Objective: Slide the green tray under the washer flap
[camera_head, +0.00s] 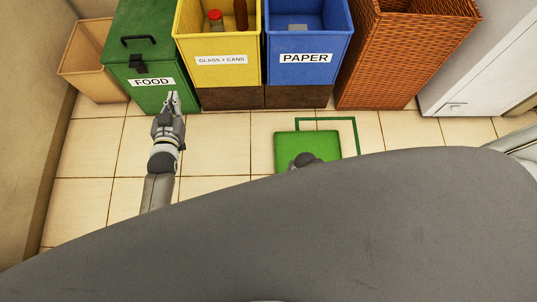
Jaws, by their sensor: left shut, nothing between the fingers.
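The green tray (290,150) is a flat square on the tiled floor, below the blue bin. A dark grey rounded shape (303,159) overlaps its near part; I cannot tell what it is. My own grey body hides the floor closest to me. A white appliance, seemingly the washer (480,75), stands at the right, with a small flap-like detail (455,107) low on its front. The tray is well to the left of it. My left gripper (172,100) is shut and empty in front of the green food bin, left of the tray.
A green outline (356,130) on the floor partly surrounds the tray's back right. Along the back stand a tan bin (88,75), the green FOOD bin (150,92), a yellow bin (218,75), a blue PAPER bin (305,74) and a wicker basket (385,70). Tiles between tray and washer look clear.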

